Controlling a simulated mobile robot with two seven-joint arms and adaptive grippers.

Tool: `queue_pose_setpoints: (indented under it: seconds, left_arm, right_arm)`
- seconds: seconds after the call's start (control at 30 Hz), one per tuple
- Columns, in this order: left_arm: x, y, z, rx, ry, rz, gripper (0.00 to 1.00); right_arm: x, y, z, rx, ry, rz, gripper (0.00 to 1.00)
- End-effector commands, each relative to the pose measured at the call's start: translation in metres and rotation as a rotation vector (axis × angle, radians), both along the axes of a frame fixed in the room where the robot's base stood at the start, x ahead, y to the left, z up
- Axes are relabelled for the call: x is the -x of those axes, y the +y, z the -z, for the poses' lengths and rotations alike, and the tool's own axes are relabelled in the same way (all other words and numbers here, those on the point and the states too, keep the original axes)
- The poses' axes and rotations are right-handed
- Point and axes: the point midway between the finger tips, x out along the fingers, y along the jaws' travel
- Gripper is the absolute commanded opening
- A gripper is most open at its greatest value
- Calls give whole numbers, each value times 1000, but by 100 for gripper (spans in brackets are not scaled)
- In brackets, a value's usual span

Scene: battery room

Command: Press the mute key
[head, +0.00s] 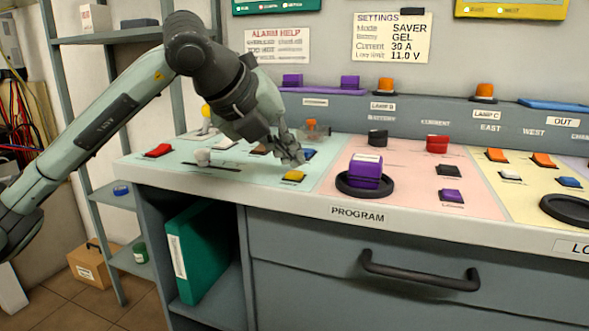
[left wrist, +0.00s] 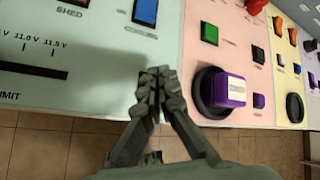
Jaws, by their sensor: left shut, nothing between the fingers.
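No key label reading "mute" is legible in either view. My left gripper (head: 297,157) is shut and empty, pointing down over the front right part of the pale green panel. A yellow key (head: 293,176) lies just in front of and below its fingertips in the head view; I cannot tell whether they touch. A blue key (head: 308,153) is right behind the fingers. In the left wrist view the shut gripper (left wrist: 157,85) covers the panel near its front edge, the blue key (left wrist: 145,12) is beyond it, and the yellow key is not visible. My right gripper is not in view.
A drawer handle (head: 420,279) juts out below the console edge.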

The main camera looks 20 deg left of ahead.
Motion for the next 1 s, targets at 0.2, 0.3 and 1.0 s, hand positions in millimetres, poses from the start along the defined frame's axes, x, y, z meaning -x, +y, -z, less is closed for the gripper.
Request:
queue_pose_setpoints:
  seconds: [0.2, 0.3, 1.0]
  left_arm:
    - [0, 0, -4, 0, -1, -1, 0]
    - [0, 0, -4, 0, -1, -1, 0]
    - [0, 0, -55, 0, -1, -1, 0]
  right_arm:
    - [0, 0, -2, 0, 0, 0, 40]
    - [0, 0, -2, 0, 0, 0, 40]
    - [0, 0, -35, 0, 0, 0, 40]
